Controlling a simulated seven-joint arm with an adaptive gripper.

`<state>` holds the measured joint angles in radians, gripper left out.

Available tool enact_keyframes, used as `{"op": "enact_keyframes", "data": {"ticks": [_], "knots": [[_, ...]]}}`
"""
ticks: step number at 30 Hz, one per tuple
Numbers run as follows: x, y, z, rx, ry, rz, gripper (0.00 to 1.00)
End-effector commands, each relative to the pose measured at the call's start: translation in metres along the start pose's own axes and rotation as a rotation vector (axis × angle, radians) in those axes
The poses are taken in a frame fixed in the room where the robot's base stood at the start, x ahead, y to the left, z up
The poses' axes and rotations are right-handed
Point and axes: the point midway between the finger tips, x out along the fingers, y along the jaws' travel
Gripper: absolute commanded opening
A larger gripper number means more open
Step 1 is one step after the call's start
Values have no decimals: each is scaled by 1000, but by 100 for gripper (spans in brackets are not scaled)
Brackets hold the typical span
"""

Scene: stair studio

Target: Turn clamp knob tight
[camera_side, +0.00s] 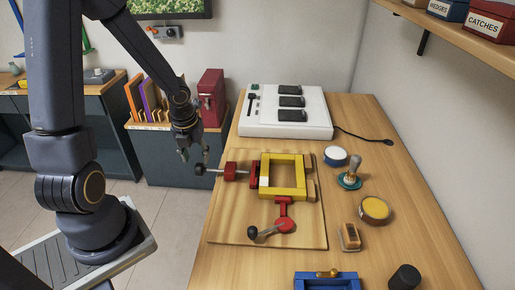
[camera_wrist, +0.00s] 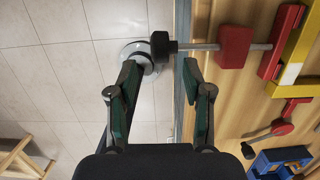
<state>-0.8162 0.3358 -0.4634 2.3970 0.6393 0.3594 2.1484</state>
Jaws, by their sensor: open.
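The black clamp knob (camera_side: 199,169) sits at the left end of a metal screw rod that runs through a red block (camera_side: 231,171) on a wooden board (camera_side: 225,225). The rod points toward a red jaw (camera_side: 254,170) beside a yellow frame (camera_side: 302,178). My gripper (camera_side: 193,154) is above and slightly left of the knob, apart from it, fingers pointing down. In the wrist view, my gripper (camera_wrist: 158,66) is open and empty, and the knob (camera_wrist: 161,45) appears just beyond the fingertips, roughly in line with the gap. The knob's exact depth below the fingers is unclear.
A red lever with a black ball handle (camera_side: 252,232) is on the board's front part. A white switch box (camera_side: 318,125) stands behind. A stamp (camera_side: 350,180), round tins and a blue fixture (camera_side: 327,282) are to the right and front. The knob overhangs the table's left edge.

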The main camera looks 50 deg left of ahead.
Motion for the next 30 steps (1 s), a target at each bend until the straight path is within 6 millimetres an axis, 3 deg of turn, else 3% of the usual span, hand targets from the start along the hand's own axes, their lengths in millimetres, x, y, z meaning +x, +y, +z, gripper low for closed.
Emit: {"op": "enact_keyframes", "data": {"ticks": [6, 12, 24, 30], "knots": [[-41, 2, 2, -5, -5, 3, 50], [-58, 1, 0, -1, 0, 2, 50], [-61, 2, 3, -8, 1, 14, 50], [-31, 1, 15, 0, 102, 18, 50]]}}
